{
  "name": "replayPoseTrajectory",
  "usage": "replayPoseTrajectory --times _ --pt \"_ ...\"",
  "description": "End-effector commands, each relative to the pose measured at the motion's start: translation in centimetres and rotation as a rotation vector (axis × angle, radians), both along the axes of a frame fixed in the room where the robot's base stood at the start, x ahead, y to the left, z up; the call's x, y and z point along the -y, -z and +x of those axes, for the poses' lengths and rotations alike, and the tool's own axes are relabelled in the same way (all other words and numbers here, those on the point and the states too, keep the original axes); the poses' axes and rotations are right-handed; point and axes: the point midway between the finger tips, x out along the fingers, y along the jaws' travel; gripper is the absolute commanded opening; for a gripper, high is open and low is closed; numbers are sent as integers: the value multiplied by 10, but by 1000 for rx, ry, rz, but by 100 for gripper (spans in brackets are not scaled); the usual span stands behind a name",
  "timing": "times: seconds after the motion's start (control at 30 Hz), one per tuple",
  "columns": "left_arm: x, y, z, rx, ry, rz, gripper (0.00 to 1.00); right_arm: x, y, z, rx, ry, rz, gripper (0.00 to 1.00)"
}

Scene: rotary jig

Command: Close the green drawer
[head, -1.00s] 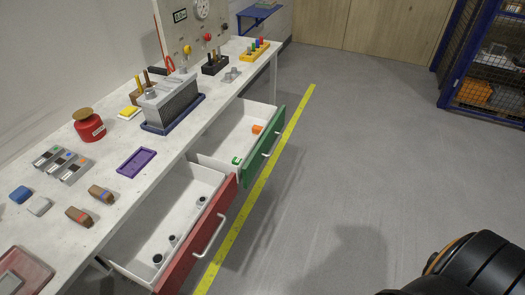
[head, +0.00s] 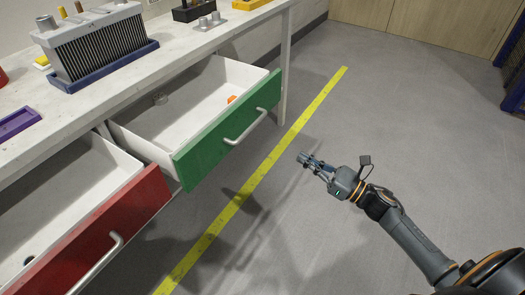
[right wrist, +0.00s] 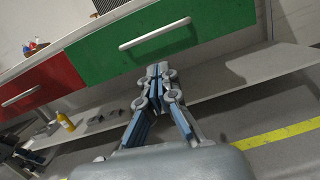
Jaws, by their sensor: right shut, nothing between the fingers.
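The green drawer (head: 208,152) is pulled out from the white workbench, with a pale bar handle (head: 246,126) on its front. An orange item (head: 232,99) lies inside it. My right gripper (head: 302,158) is to the right of the green front, apart from it, over the floor, shut and empty. In the right wrist view the shut fingers (right wrist: 157,72) point toward the green front (right wrist: 200,30), below its handle (right wrist: 155,33). My left gripper is not in view.
The red drawer (head: 110,230) is also pulled out, nearer than the green one. Above, the bench top (head: 150,85) holds a finned block on a blue tray (head: 110,68) and a purple tray (head: 18,122). The floor right of the yellow line (head: 240,195) is clear.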

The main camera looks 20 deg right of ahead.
Motion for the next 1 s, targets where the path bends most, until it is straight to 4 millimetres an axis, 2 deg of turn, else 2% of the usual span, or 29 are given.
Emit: replayPoseTrajectory --times 0.13,0.23,0.7,1.0 --pt "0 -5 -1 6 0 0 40 -8 -8 1 67 -24 -59 0" --pt "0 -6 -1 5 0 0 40 -15 -12 10 71 -25 -61 0" --pt "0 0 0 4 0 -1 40 -72 -29 84 66 -22 -56 0" --pt "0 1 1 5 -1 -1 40 -88 -33 106 63 -21 -58 0"
